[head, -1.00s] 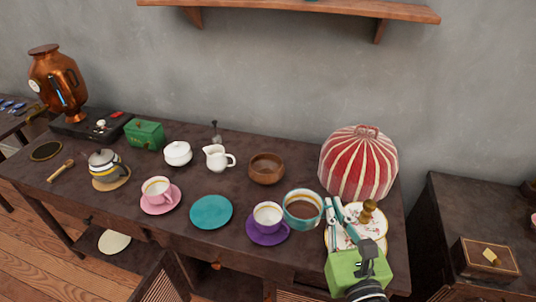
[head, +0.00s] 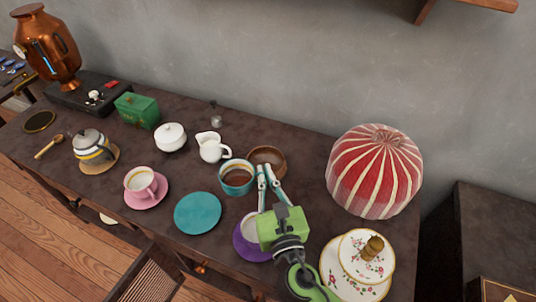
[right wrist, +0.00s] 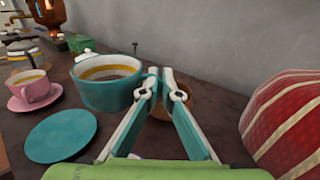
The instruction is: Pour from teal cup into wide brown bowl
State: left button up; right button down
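The teal cup (head: 235,187) has a white rim and brown liquid inside. It looks nearly upright, just left of the wide brown bowl (head: 279,156) in the head view, and overlaps its left edge. My right gripper (head: 265,172) is shut on the cup's handle side. The cup (right wrist: 108,95) fills the left of the right wrist view, against the fingers (right wrist: 158,84). The bowl (right wrist: 186,92) is mostly hidden behind the fingers there. The cup seems to be off the table, but its height is hard to tell. My left gripper is not in view.
A white pitcher (head: 212,150) stands close behind the cup. A teal saucer (head: 198,213) lies in front, and a purple saucer (head: 245,248) with a white cup is partly under my right gripper. A red striped dome (head: 375,172) stands right of the bowl.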

jog(key=shift+s+r, duration=0.1)
pick_arm(q)
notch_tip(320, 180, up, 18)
jog(key=p, duration=1.8)
pick_arm(e)
jog(key=w+d+f+m+g, duration=0.2)
jog(key=w+f+m+g, duration=0.1)
jog(key=g, duration=0.4)
jog(key=shift+w+d+f+m+y, duration=0.35)
jog(key=shift+w+m, duration=0.55)
jog(key=shift+w, duration=0.3)
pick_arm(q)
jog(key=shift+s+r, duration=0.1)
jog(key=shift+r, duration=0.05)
pick_arm(e)
jog(key=shift+f+g+y, duration=0.35)
jog(key=shift+g, duration=0.15)
pick_arm(q)
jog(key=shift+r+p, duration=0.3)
jog(key=shift+p, duration=0.15)
pick_arm(e)
jog(key=shift+r+m+g+y, duration=0.25)
jog(key=shift+m+g+y, duration=0.05)
jog(key=shift+y, duration=0.5)
